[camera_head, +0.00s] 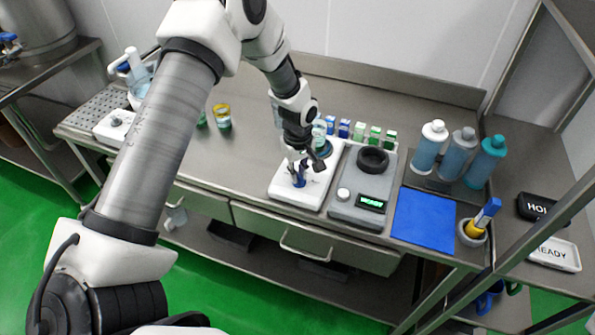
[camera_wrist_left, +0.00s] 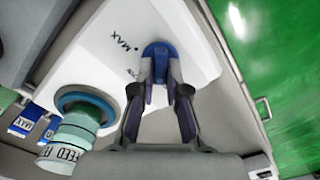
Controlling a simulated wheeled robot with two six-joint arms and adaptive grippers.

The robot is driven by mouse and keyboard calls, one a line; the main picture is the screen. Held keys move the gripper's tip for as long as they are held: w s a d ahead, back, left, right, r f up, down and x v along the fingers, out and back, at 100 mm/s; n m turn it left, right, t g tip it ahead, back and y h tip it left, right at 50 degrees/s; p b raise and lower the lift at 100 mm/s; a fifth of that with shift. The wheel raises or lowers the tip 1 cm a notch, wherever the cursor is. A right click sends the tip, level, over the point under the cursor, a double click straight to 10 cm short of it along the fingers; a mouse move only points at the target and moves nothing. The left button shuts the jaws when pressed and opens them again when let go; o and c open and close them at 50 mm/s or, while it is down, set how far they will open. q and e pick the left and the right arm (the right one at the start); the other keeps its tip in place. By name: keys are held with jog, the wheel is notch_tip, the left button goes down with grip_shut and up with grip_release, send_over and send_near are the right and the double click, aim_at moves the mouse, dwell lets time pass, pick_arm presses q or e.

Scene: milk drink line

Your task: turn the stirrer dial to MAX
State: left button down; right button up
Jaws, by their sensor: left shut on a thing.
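The white stirrer (camera_head: 316,188) stands on the steel bench, left of a grey unit. Its blue dial (camera_head: 299,182) is at the front; the dial also shows in the left wrist view (camera_wrist_left: 157,50). My left gripper (camera_head: 299,170) points down at the dial, and its two fingers (camera_wrist_left: 159,88) are closed on the dial's sides. A MAX mark (camera_wrist_left: 127,44) is printed on the stirrer's top, beside the dial. The dial's pointer direction is hidden. A cup with a FEED label (camera_wrist_left: 70,145) stands on the stirrer's round blue-rimmed plate. My right gripper is not in view.
The grey unit (camera_head: 345,211) has a lit green display and a black ring. Several small bottles (camera_head: 360,131) stand behind. Right are a blue mat (camera_head: 424,217) and three large bottles (camera_head: 457,155).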

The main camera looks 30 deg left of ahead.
pick_arm(q)
jog(key=m, duration=0.6)
jog(key=shift+w+d+r+p, duration=0.1)
jog(key=shift+w+r+p, duration=0.05)
jog(key=shift+w+p, duration=0.15)
jog(key=m, duration=0.6)
jog(key=shift+d+m, duration=0.2)
jog(key=shift+m, duration=0.1)
jog(key=m, duration=0.4)
jog(key=shift+d+m, duration=0.1)
jog(key=shift+m, duration=0.2)
jog(key=m, duration=0.4)
jog(key=shift+d+r+m, duration=0.1)
jog(key=shift+m, duration=0.2)
jog(key=c, duration=1.2)
grip_release()
jog(key=shift+s, duration=0.2)
